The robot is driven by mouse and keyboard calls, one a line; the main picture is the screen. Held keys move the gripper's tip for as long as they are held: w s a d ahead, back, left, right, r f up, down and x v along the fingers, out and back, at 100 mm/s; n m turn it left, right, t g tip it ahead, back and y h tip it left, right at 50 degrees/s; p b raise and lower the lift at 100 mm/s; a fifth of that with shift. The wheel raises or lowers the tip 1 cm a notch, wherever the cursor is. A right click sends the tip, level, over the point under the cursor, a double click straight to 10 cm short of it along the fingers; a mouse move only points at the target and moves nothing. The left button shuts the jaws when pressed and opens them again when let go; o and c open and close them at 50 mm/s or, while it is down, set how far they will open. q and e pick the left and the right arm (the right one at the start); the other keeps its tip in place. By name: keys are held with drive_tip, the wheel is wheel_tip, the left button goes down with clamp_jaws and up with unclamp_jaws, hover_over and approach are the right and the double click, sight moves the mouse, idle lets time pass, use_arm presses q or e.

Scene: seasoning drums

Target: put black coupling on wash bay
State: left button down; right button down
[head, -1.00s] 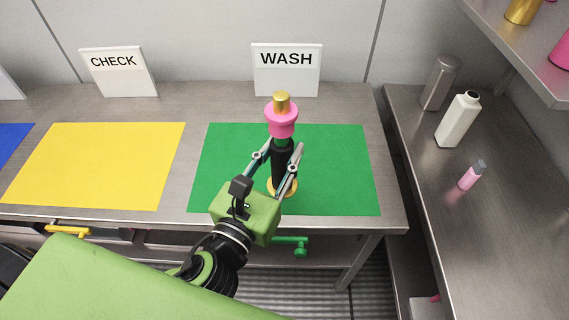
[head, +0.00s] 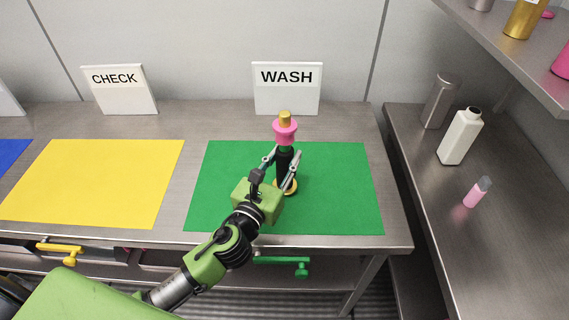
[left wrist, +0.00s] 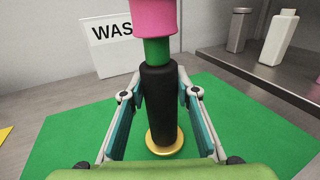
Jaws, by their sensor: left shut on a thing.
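The black coupling (head: 283,165) is an upright piece with a black body, a round gold base, a green neck, and a pink and gold top. My left gripper (head: 285,156) is shut on its black body, with one finger on each side. The coupling is over the middle of the green wash bay mat (head: 345,190), in front of the WASH sign (head: 287,88). In the left wrist view the black body (left wrist: 158,95) stands between the fingers, with the gold base (left wrist: 165,143) at or just above the mat. I cannot tell whether it touches. My right gripper is not in view.
A yellow mat (head: 95,182) with a CHECK sign (head: 118,90) lies to the left. A side counter at the right holds a grey canister (head: 438,102), a white bottle (head: 460,137) and a pink bottle (head: 477,192). A shelf overhangs the upper right. The mat around the coupling is clear.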

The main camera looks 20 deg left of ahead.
use_arm(q)
drive_tip(key=shift+f, duration=0.6)
drive_tip(key=c, duration=1.6)
unclamp_jaws()
drive_tip(key=shift+f, duration=0.2)
drive_tip(key=shift+r, duration=0.1)
drive_tip(key=shift+s+a+b, duration=0.25)
drive_tip(key=shift+s+b, duration=0.2)
drive_tip(key=shift+s, duration=1.55)
drive_tip(key=shift+s+a+b, duration=0.2)
drive_tip(key=shift+s+b, duration=0.3)
drive_tip(key=shift+s, duration=1.55)
drive_tip(key=shift+s+a+b, duration=0.25)
drive_tip(key=shift+s+b, duration=0.2)
drive_tip(key=shift+s, duration=1.55)
